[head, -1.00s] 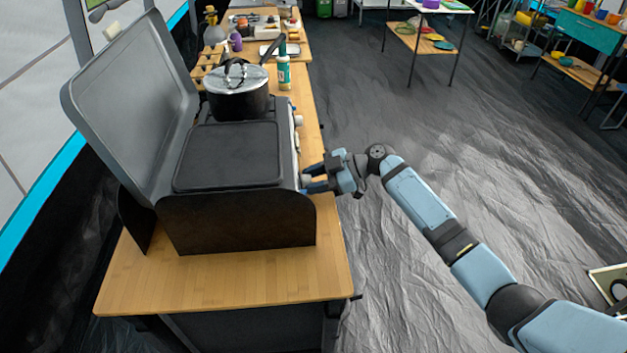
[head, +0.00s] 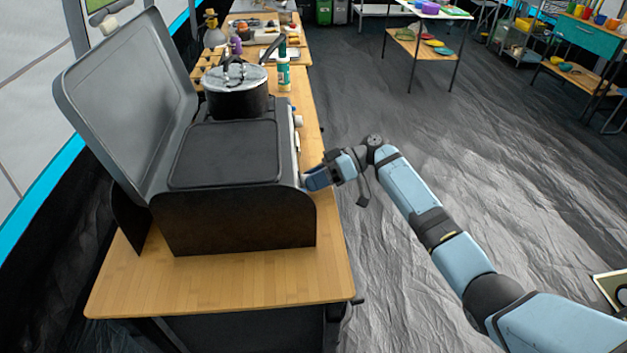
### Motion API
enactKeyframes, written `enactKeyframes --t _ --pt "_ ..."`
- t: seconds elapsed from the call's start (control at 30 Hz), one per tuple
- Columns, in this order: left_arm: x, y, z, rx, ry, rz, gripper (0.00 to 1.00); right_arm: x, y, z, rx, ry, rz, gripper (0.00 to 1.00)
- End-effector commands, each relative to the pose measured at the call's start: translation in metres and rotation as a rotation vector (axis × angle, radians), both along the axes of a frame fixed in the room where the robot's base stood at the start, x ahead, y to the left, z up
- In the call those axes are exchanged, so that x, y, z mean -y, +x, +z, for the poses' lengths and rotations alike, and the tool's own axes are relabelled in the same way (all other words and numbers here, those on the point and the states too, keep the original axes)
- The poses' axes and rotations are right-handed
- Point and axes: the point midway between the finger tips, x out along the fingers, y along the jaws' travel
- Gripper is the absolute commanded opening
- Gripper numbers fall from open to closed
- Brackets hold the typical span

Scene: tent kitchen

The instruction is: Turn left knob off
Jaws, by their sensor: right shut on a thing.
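The camp stove (head: 230,220) stands on a wooden table with its grey lid (head: 128,105) open. Its control side faces right. A pale knob (head: 298,121) shows farther along that side. My right gripper (head: 307,182) is at the near end of the control side, shut on the left knob. The gripper covers that knob, so its setting cannot be seen. My left gripper is not in view.
A black pot (head: 236,95) with a metal lid sits on the far part of the stove. The wooden table (head: 215,285) is bare in front. The floor (head: 400,240) to the right is open.

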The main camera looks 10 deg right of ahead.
Motion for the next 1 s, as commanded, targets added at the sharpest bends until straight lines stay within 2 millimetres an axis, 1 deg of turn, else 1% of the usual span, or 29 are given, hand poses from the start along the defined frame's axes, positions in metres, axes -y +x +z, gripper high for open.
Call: enactKeyframes --t 0.1,0.3,0.8,0.83,0.87,0.9,0.93,1.0 --pt "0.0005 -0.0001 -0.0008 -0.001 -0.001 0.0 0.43 -0.0006 -0.0004 -0.0011 -0.057 0.0 0.002 0.12" --pt "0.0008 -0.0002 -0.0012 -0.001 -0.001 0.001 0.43 -0.0002 -0.0004 -0.0011 -0.11 0.0 0.002 0.12" --pt "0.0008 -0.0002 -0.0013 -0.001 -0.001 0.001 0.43 -0.0002 -0.0004 -0.0011 -0.13 0.0 0.002 0.12" --pt "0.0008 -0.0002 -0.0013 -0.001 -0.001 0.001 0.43 -0.0002 -0.0004 -0.0011 -0.13 0.0 0.002 0.38" --pt "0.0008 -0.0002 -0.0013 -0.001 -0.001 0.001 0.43 -0.0002 -0.0004 -0.0011 -0.13 0.0 0.002 0.45" --pt "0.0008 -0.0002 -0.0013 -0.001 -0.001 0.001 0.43 -0.0002 -0.0003 -0.001 -0.13 0.0 0.002 0.54" --pt "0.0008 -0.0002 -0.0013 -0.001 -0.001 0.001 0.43 -0.0002 -0.0003 -0.0009 -0.129 0.0 0.001 0.61" --pt "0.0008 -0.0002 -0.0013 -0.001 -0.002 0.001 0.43 -0.0001 -0.0002 -0.0008 -0.128 0.0 0.001 0.61"
